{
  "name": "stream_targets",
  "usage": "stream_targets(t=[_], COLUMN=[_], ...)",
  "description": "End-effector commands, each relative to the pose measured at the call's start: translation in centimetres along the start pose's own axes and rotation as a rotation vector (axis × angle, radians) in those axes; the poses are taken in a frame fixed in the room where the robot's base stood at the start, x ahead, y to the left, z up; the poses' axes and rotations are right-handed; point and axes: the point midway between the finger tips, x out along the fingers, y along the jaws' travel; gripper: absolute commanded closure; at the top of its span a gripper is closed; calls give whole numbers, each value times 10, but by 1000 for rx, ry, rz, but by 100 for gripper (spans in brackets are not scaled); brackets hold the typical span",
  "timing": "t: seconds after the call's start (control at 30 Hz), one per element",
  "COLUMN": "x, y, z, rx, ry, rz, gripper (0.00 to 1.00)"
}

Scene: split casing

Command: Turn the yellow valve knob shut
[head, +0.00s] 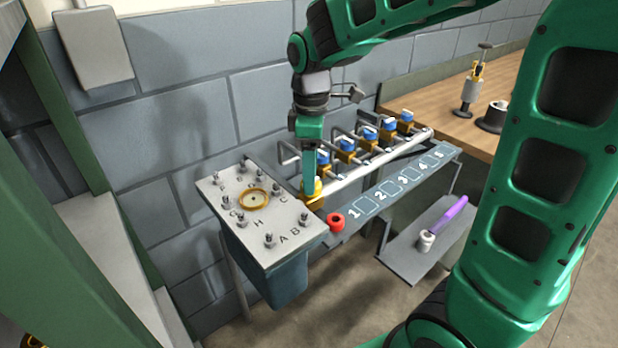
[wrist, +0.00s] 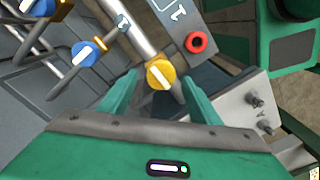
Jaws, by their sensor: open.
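The yellow valve knob (head: 312,189) is at the near left end of the pale pipe, beside the grey lettered panel. In the wrist view the knob (wrist: 157,79) is round, with a white bar across its face running diagonally. My gripper (head: 309,172) points down over the knob. In the wrist view my gripper (wrist: 160,80) is open, with one green finger on each side of the knob and visible gaps. Whether the fingertips reach down to the knob's level is hard to tell. Nothing is held.
Several blue-topped valves (head: 346,145) with metal handles line the pipe (head: 372,164). A red ring (head: 336,222) lies close to the knob; it also shows in the wrist view (wrist: 197,42). The lettered panel (head: 235,198) has upright studs. A purple-handled tool (head: 452,212) lies on a lower shelf.

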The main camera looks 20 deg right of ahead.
Motion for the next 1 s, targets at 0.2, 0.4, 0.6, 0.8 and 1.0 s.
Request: stream_targets(t=[0.2, 0.4, 0.6, 0.8, 1.0], x=[20, 24, 24, 23, 23], y=[0, 0, 0, 0, 1], z=[0, 0, 0, 0, 0], rx=[0, 1, 1, 2, 17], ry=[0, 1, 1, 1, 1], rz=[-1, 1, 1, 1, 3], gripper=[43, 43, 55, 84, 84])
